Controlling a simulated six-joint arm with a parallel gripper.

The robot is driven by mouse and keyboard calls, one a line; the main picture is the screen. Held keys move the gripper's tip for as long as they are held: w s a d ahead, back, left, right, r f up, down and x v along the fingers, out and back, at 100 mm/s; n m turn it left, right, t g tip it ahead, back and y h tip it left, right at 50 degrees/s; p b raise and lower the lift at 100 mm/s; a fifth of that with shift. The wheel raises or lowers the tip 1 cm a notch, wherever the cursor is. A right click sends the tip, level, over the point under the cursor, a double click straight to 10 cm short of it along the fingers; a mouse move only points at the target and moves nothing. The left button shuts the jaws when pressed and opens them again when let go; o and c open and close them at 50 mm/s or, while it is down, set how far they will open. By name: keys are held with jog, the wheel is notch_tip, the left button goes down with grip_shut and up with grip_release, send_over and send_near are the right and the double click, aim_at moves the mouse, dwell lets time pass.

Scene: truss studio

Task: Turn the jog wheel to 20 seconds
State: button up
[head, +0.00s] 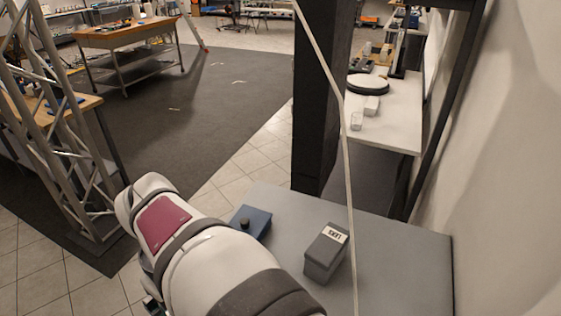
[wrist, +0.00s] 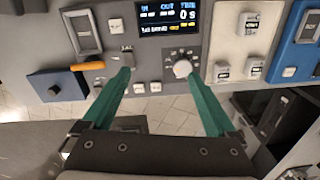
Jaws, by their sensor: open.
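In the wrist view a grey panel carries a round white jog wheel (wrist: 182,67) with small marks around it. Above it a dark display (wrist: 168,15) shows IN, OUT and TIME, and its large figure looks like 0 s. My gripper (wrist: 157,76) has two teal fingers, spread wide apart with nothing between them. The right fingertip is close to the wheel and overlaps its lower edge in the picture; I cannot tell whether they touch. The left fingertip is beside a small switch (wrist: 127,55). In the head view my arm hides the panel and the gripper.
Left in the wrist view are an orange-handled lever (wrist: 88,66) and a blue box with a black knob (wrist: 57,86). White buttons (wrist: 147,88) lie below the display; a blue panel (wrist: 297,40) is at right. A grey labelled box (head: 326,254) stands on the grey table (head: 405,255).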

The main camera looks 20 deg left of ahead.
jog(key=s+a+f+n, duration=0.3)
jog(key=s+a+n, duration=0.1)
jog(key=s+a, duration=0.25)
jog(key=f, duration=1.5)
jog(key=shift+w+a, duration=0.15)
jog(key=shift+a, duration=0.1)
jog(key=c, duration=1.4)
jog(key=shift+m, duration=0.3)
jog(key=m, duration=1.1)
